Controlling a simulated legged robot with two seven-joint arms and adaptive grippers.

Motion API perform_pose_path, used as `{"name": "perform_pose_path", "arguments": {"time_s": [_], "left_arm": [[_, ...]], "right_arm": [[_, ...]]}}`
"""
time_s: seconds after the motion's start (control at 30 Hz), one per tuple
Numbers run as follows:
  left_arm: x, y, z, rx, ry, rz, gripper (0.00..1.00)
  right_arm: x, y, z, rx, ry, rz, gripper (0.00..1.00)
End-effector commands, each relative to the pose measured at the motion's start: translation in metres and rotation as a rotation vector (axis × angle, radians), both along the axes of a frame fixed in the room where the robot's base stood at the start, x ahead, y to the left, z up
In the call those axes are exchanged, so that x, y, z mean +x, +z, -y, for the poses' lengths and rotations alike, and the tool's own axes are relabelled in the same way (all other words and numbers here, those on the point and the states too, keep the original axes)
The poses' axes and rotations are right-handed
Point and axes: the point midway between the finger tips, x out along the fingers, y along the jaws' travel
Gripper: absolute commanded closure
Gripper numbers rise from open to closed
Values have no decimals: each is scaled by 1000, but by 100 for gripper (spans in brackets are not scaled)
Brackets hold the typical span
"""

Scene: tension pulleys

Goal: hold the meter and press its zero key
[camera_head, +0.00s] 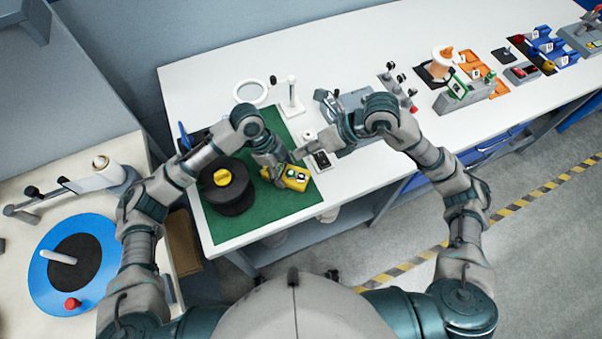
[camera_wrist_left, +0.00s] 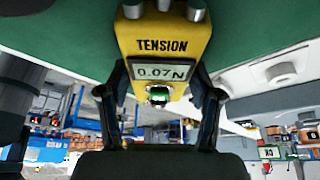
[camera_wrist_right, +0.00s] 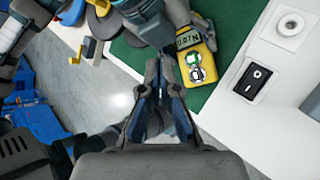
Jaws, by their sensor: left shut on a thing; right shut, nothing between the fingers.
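The yellow tension meter (camera_head: 297,178) is on or just above the green mat, at its right side. In the left wrist view the meter (camera_wrist_left: 165,35) reads 0.07 N, with a green key (camera_wrist_left: 158,95) below the display. My left gripper (camera_head: 275,173) is shut on the meter, one finger on each side.
The green mat (camera_head: 270,208) also carries a black spool (camera_head: 230,194) with a yellow top. A black rocker switch (camera_wrist_right: 252,80) and a white round fitting (camera_wrist_right: 290,25) are right of the meter. A white stand (camera_head: 292,98) is behind. The mat's front part is clear.

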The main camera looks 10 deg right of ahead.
Motion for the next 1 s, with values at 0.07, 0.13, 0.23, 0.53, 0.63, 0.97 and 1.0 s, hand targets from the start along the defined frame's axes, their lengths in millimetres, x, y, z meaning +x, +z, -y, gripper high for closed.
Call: {"name": "perform_pose_path", "arguments": {"time_s": [0.07, 0.13, 0.23, 0.53, 0.63, 0.97, 1.0], "left_arm": [[0, -1, 0, 0, -1, 0, 87], [0, -1, 0, 0, -1, 0, 87], [0, -1, 0, 0, -1, 0, 87], [0, -1, 0, 1, -2, -1, 87], [0, -1, 0, 1, -2, -1, 87], [0, -1, 0, 1, -2, -1, 87], [0, -1, 0, 1, -1, -2, 87]], "right_arm": [[0, -3, 0, -1, 0, -1, 100], [0, -8, 0, 0, -1, -2, 100], [0, -18, 0, 0, 0, -3, 100], [0, -61, 0, -1, 1, -4, 100], [0, -72, 0, -2, 2, -2, 100], [0, -88, 0, -1, 1, 0, 100], [0, -88, 0, -1, 2, 1, 100]]}}
